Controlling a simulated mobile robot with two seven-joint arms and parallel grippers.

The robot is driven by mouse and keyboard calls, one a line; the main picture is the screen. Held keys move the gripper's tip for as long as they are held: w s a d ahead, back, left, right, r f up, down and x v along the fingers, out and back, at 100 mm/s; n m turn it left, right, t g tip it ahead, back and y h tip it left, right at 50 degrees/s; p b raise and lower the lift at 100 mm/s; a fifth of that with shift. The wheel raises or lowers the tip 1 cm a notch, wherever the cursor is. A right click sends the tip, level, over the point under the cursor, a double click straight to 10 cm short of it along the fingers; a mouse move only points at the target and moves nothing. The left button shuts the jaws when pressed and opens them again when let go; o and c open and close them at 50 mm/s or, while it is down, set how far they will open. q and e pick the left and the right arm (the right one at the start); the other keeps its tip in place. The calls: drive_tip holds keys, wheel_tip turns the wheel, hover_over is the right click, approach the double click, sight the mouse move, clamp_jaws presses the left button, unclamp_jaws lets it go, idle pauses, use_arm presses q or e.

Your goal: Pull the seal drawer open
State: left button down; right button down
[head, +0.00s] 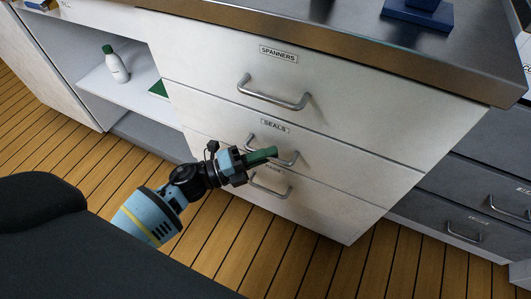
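The seal drawer (320,155) is the middle drawer of a white cabinet, under the label SEALS. It sits flush with the drawers above and below. Its metal bar handle (292,160) is partly hidden by my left gripper. My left gripper (272,153) has green fingers that lie at the handle. I cannot tell from this view whether the fingers are closed around the bar or only in front of it. My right gripper is not in view.
The SPANNERS drawer (350,110) with its handle (274,100) is above, and another drawer (310,205) below. A metal worktop (330,35) overhangs them. An open shelf (105,85) with a white bottle (115,66) is left. Grey drawers (470,205) stand right. Wooden floor (400,260) is clear in front.

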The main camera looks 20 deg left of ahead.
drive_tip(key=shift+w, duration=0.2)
use_arm(q)
drive_tip(key=shift+s, duration=0.1)
